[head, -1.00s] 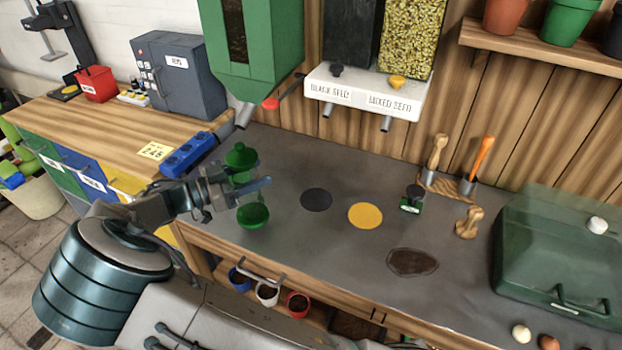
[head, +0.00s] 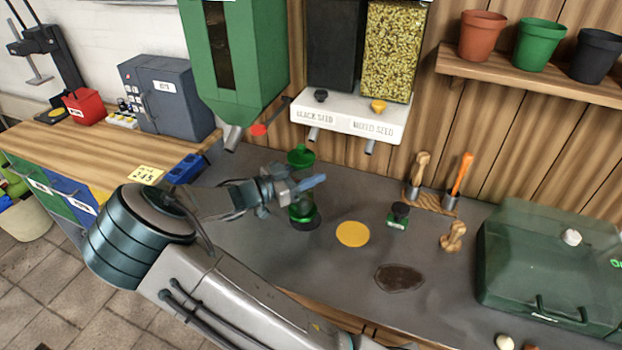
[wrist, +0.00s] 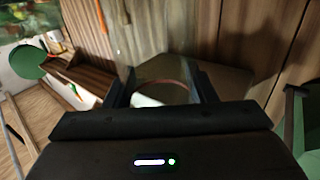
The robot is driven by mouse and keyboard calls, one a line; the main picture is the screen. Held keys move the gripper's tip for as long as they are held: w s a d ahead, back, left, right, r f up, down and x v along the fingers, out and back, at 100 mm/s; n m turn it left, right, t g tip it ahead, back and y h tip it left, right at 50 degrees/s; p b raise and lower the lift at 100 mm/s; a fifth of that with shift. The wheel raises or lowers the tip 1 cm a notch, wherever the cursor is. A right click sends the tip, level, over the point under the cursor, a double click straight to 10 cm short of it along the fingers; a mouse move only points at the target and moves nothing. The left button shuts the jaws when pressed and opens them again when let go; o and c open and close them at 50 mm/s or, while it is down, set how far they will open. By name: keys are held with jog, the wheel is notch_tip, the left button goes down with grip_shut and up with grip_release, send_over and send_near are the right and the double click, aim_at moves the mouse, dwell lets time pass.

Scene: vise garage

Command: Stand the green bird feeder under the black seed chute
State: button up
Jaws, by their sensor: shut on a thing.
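The green bird feeder (head: 303,213) is upright, with a green domed lid, a see-through body and a green base. My gripper (head: 299,186) is shut around its middle, hiding part of the body. The feeder's base overlaps the black disc (head: 313,224) on the bench; I cannot tell whether it touches. The black seed chute (head: 313,134) is the left spout under the white shelf labelled black seed, below a dark hopper (head: 330,45). The feeder's lid is just below this spout in the head view. In the wrist view, a curved clear rim shows between my fingers (wrist: 163,92).
The mixed seed spout (head: 370,147) and yellow disc (head: 352,234) are to the right. A large green hopper (head: 262,60) with a metal spout hangs to the left. A small green-and-black stamp (head: 398,219) and a dark patch (head: 400,278) lie farther right. Bench between them is clear.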

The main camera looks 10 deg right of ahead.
jog(key=f, duration=0.1)
jog(key=f+p, duration=0.1)
jog(key=f, duration=0.1)
jog(key=shift+w+d+f, duration=0.1)
jog(key=shift+w+d, duration=0.05)
jog(key=shift+d, duration=0.25)
jog(key=shift+f, duration=0.15)
jog(key=shift+f, duration=0.1)
jog(key=o, duration=1.5)
jog(key=b+v, duration=0.3)
jog(key=v, duration=0.9)
